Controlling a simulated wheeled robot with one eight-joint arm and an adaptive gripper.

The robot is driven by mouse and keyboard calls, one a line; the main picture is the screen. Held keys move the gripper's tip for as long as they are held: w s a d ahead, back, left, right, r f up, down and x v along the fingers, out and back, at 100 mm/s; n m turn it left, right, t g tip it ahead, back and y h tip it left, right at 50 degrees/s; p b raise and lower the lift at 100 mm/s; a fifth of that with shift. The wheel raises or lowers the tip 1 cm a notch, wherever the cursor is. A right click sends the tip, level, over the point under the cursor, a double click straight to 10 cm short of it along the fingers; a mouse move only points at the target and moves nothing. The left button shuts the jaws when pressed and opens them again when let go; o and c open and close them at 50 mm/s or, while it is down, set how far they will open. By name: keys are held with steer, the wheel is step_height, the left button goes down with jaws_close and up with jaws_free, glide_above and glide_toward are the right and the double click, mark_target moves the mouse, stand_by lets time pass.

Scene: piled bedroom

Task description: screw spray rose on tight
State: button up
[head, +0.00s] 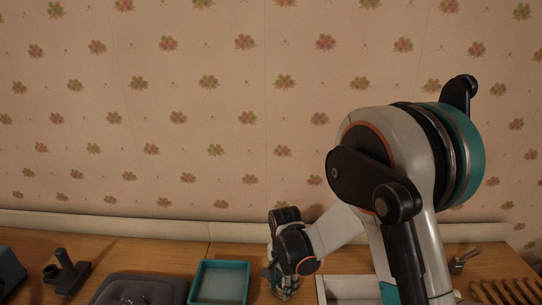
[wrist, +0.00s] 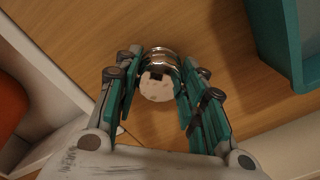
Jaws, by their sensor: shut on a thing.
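The spray rose (wrist: 156,86) appears to be the round piece with a pale face and a small dark notch, in the middle of the wrist view. Shiny metal rings (wrist: 160,57) show just beyond it. My gripper (wrist: 162,66) has its teal-padded fingers on both sides of this piece and is shut on it. In the head view my gripper (head: 277,274) is low at the table, with a bit of shiny metal or glass (head: 287,293) under it. The fingers and my wrist hide most of the piece, so I cannot tell how it is seated.
A teal tray (head: 221,265) stands just left of my gripper, and a pale open box (head: 347,278) just right. A dark grey cushioned thing (head: 140,289), a black stand-like object (head: 66,271) and a wooden slatted rack (head: 507,291) lie farther out. The wall is close behind.

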mark_target(283, 283)
steer(key=shift+m, duration=0.8)
steer(key=o, duration=1.4)
steer(key=shift+c, duration=0.2)
steer(key=shift+r+p, duration=2)
steer(key=shift+r, duration=1.45)
steer(key=shift+r, duration=0.1)
